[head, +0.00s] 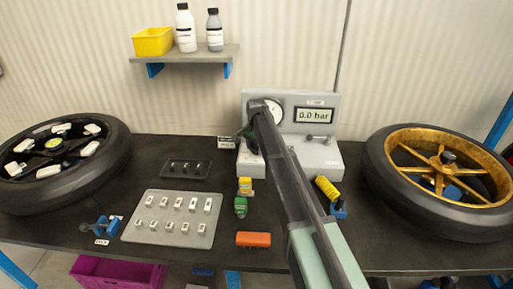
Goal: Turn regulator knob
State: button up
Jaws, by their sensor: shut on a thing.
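The grey regulator test unit (328,157) stands at the back middle of the bench in the head view. Its display (314,115) reads 0.0 bar. A round dial gauge (276,109) shows partly beside my arm. My arm reaches up from the bottom right to the left part of the unit. My gripper (246,133) is at the unit's front, small and mostly hidden by my wrist. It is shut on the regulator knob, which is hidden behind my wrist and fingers.
A black-rimmed wheel (115,150) lies left, a gold-rimmed wheel (388,185) right. A grey tray (140,233) of small weights and a dark tray (199,178) lie left of my arm. A green item (240,207), a yellow item (245,186) and an orange block (253,239) lie close beside it.

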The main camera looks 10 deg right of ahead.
jog(key=n, duration=0.4)
jog(key=shift+n, duration=0.3)
jog(key=n, duration=0.4)
jog(key=shift+n, duration=0.3)
jog(key=n, duration=0.4)
jog(key=shift+n, duration=0.3)
jog(key=n, duration=1.3)
jog(key=shift+n, duration=0.3)
jog(key=n, duration=0.8)
jog(key=shift+n, duration=0.3)
